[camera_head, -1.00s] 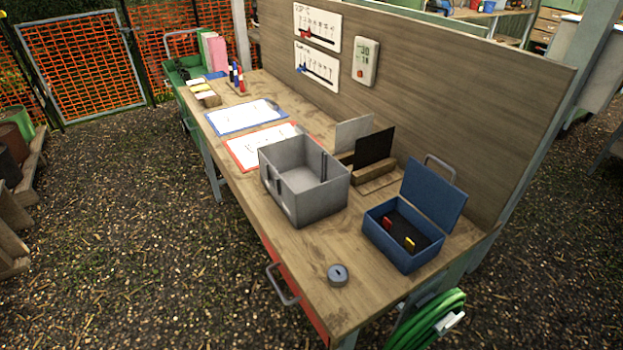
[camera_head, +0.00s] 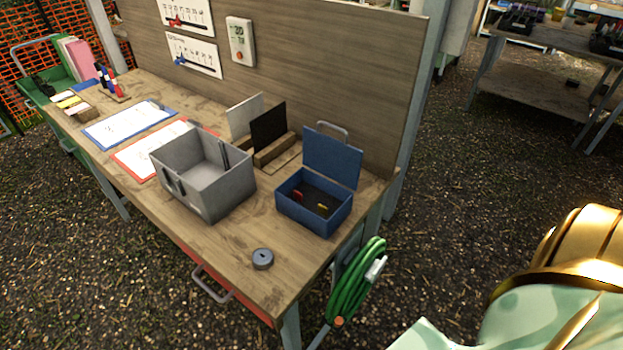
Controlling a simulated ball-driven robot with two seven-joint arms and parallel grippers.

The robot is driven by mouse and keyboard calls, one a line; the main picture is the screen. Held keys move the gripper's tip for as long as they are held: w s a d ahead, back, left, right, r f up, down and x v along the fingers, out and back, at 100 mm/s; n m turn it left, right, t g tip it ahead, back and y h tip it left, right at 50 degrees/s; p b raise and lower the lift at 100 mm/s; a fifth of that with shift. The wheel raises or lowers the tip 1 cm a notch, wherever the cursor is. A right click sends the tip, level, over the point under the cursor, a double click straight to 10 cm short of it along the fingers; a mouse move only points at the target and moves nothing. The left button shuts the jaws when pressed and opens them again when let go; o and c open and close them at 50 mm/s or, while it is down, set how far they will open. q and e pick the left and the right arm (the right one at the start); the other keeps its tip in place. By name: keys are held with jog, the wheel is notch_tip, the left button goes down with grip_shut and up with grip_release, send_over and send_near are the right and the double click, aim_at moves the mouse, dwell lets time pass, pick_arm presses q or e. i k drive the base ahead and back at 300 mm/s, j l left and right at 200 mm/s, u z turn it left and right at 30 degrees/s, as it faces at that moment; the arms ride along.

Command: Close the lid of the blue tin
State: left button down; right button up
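The blue tin (camera_head: 318,219) stands near the right end of the wooden workbench. Its lid (camera_head: 332,159) is open and stands up at the back, with a grey handle on its top edge. A red piece and a yellow piece lie on the dark floor inside the tin. Part of my own arm shows at the lower right, well apart from the tin. Neither of my grippers shows in the view.
A grey open box (camera_head: 213,191) stands left of the tin, and a round grey object (camera_head: 262,259) lies near the front edge. A holder with a black panel (camera_head: 268,132) is behind. A green hose (camera_head: 352,290) hangs at the bench's right end. Bare bench lies before the tin.

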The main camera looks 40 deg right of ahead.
aim_at(339, 161)
jog(key=z, duration=1.25)
